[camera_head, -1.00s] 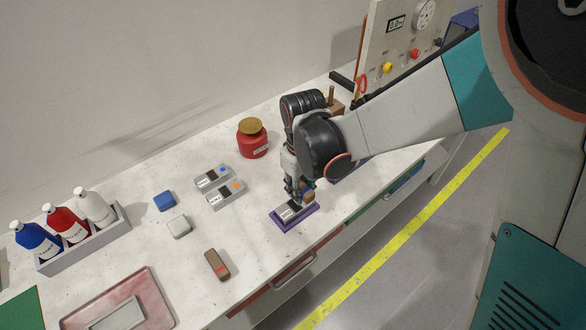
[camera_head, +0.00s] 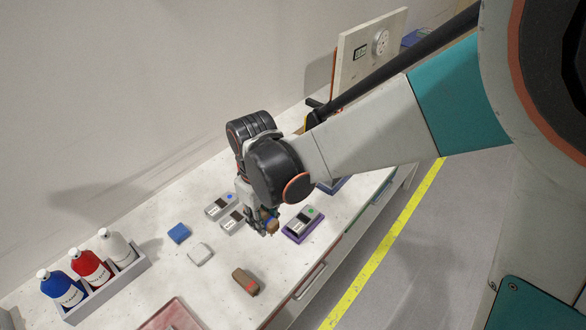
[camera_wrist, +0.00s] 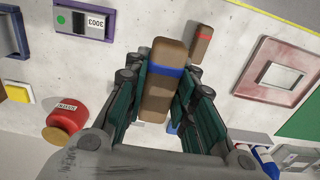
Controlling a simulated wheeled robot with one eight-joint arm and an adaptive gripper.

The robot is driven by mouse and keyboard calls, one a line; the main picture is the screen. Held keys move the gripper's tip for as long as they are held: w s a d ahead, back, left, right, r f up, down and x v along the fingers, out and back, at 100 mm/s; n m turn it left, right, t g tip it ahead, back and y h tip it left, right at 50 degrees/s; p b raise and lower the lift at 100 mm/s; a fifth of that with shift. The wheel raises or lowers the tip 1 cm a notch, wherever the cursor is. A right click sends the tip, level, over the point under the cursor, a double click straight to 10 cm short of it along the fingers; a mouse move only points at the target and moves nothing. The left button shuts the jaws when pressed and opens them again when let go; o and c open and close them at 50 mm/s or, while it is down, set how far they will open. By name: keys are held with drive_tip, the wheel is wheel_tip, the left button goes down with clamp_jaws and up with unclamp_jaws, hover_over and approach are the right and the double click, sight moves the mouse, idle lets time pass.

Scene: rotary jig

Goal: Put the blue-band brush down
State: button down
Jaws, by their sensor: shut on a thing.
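The blue-band brush (camera_wrist: 163,85) is a brown block with a blue stripe, held upright in the wrist view between the green-padded fingers. My gripper (camera_head: 262,224) is shut on it, over the bench near the grey devices; the same gripper shows in the wrist view (camera_wrist: 163,98). In the head view only a small brown part of the brush (camera_head: 272,227) shows below the fingers. I cannot tell whether the brush touches the bench.
The red-band brush (camera_head: 245,282) lies to the front. A device with a green dot sits on a purple base (camera_head: 288,236). Blue (camera_head: 178,233) and white (camera_head: 200,254) blocks and a bottle rack (camera_head: 75,314) stand left. Bare bench (camera_head: 215,275) lies between.

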sight(269, 264)
wheel_tip(269, 264, down, 20)
drive_tip(key=b, duration=1.3)
drive_tip(key=shift+r, duration=0.2)
drive_tip(key=shift+f+b, duration=0.25)
drive_tip(key=shift+b, duration=0.15)
drive_tip(key=c, duration=1.3)
unclamp_jaws()
drive_tip(key=shift+c, duration=0.2)
wheel_tip(269, 264, up, 13)
drive_tip(key=p, duration=0.9)
drive_tip(key=shift+f, duration=0.2)
